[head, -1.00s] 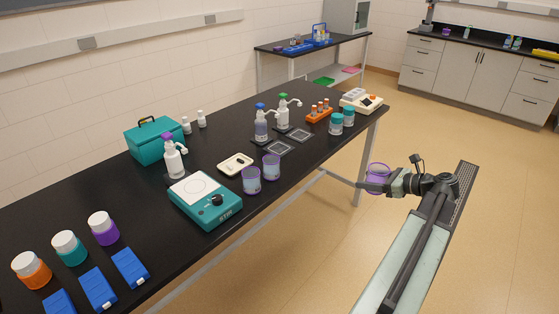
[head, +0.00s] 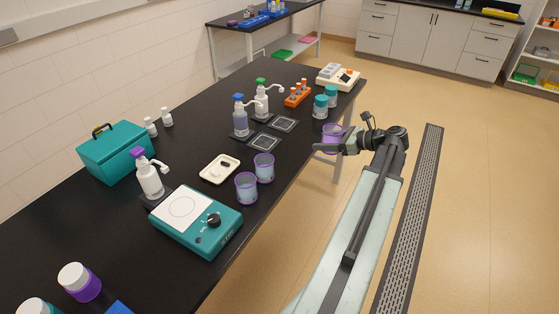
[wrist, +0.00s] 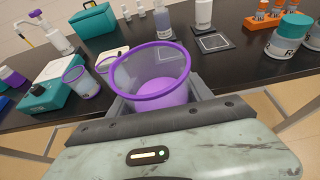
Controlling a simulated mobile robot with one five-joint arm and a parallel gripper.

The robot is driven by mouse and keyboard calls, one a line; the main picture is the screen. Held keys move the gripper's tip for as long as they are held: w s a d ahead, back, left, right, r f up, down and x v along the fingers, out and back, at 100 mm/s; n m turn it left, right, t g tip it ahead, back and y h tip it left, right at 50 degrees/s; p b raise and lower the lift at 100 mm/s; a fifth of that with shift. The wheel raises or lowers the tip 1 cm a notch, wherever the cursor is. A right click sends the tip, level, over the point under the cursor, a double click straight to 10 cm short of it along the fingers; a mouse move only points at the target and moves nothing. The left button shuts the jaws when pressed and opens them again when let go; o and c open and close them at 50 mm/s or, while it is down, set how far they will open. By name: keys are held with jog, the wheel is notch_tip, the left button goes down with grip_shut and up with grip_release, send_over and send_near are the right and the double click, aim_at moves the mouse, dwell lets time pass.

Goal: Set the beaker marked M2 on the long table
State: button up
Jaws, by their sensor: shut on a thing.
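My gripper (head: 328,147) is shut on a purple-rimmed clear beaker (head: 333,134) beside the long table's near edge. In the wrist view the held beaker (wrist: 155,72) is upright between the jaws, with purple at its bottom. No marking on it can be read. The long black table (head: 190,235) lies to the left of my gripper. Two more purple-rimmed beakers stand on it near the front edge, one (head: 246,189) beside the teal stirrer and one (head: 264,168) just behind it; their marks are too small to read.
A teal stirrer (head: 222,238), a cream tray (head: 220,169), pump bottles (head: 240,118), dark square pads (head: 264,142), teal-lidded jars (head: 320,108), an orange rack (head: 297,98) and a scale (head: 338,77) occupy the table. Bare tabletop lies between the pads and the front edge.

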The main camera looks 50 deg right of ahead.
send_over(280, 159)
jog(key=shift+m+h, duration=0.4)
notch_tip(280, 159, down, 11)
jog(key=b, duration=1)
jog(key=shift+a+r+b, duration=0.1)
jog(key=shift+a+b, duration=0.05)
jog(key=shift+b, duration=0.25)
jog(key=shift+r, duration=0.2)
jog(key=shift+f, duration=0.2)
jog(key=o, duration=1.5)
jog(key=shift+r, duration=0.1)
